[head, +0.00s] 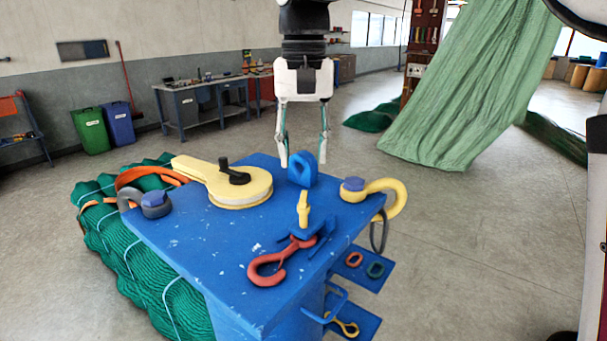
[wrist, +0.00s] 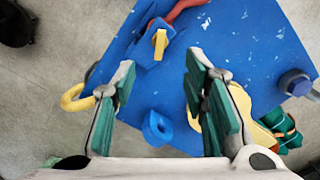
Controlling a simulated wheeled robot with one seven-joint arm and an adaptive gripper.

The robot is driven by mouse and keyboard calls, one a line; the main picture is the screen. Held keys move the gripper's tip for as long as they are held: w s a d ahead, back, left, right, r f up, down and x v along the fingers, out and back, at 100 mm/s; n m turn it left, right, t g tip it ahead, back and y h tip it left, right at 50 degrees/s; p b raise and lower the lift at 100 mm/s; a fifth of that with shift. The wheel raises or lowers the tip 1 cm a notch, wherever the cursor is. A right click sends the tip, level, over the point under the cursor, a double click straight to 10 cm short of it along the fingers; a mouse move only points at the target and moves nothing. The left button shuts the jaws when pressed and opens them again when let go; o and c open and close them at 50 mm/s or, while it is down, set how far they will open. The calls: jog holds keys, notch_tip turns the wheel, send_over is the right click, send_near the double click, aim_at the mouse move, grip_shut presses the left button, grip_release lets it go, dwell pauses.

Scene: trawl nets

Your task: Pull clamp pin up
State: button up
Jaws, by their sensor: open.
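A short yellow upright piece (head: 303,208), which looks like the clamp pin, stands on a blue fitting beside the red hook (head: 270,268) on the blue table (head: 225,240). The pin also shows near the top of the wrist view (wrist: 160,43). My gripper (head: 303,155) points down above the far part of the table, open and empty, with its fingers apart. The gripper does not touch the pin. The pin's lower end is hidden.
A flat yellow block (head: 215,185) with a black handle lies at the table's left. A yellow hook (head: 375,190) is at the right edge, a grey shackle (head: 155,205) at the left edge. Green net rolls (head: 130,255) lie beside the table. Open floor extends right.

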jog(key=shift+r, duration=1.5)
jog(key=shift+s, duration=0.1)
jog(key=s+d+t, duration=0.3)
jog(key=s+d, duration=0.7)
jog(key=s+d+f+t, duration=0.2)
jog(key=s+d+f, duration=0.5)
jog(key=s+f, duration=0.3)
jog(key=shift+s+d+t, duration=0.3)
jog(key=shift+s+d, duration=0.1)
jog(key=shift+s, duration=0.75)
